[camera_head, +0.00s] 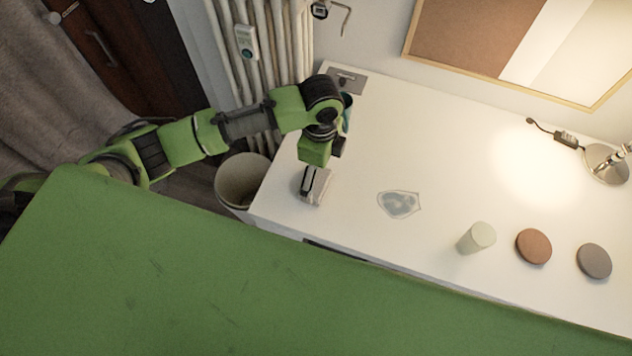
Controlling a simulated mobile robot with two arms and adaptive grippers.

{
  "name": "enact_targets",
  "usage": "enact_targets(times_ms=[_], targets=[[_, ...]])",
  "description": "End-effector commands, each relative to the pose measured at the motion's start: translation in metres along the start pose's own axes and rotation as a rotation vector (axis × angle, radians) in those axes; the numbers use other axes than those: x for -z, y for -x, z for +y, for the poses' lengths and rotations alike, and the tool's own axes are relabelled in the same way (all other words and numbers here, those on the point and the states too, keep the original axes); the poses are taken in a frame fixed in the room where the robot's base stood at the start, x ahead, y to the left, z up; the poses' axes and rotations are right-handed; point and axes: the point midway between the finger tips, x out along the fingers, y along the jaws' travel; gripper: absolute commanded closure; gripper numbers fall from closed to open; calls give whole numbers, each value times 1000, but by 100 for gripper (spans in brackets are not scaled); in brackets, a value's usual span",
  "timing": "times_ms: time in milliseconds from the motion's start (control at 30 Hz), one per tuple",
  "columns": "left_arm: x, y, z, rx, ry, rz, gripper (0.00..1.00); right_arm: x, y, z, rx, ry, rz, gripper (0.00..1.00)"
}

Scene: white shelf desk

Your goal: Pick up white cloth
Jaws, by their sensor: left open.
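My left gripper (311,184) points down over the near left end of the white desk (350,130) and is open. My right gripper is out of view.
A pale cylinder (477,238), a brown disc (534,246) and a grey disc (594,261) stand along the near right side. A lamp (606,163) stands at the right. A bin (243,180) is left of the desk. The desk's middle is clear.

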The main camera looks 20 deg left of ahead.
Motion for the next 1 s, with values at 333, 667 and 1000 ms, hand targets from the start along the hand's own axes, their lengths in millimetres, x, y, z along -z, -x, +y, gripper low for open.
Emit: enact_targets(times_ms=[333, 667, 1000], targets=[[3, -43, -2, -2, 1, -1, 4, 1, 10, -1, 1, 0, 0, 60], [3, -53, -2, 0, -1, 0, 4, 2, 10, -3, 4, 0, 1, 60], [3, -53, -2, 1, -1, 0, 46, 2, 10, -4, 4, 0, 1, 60]])
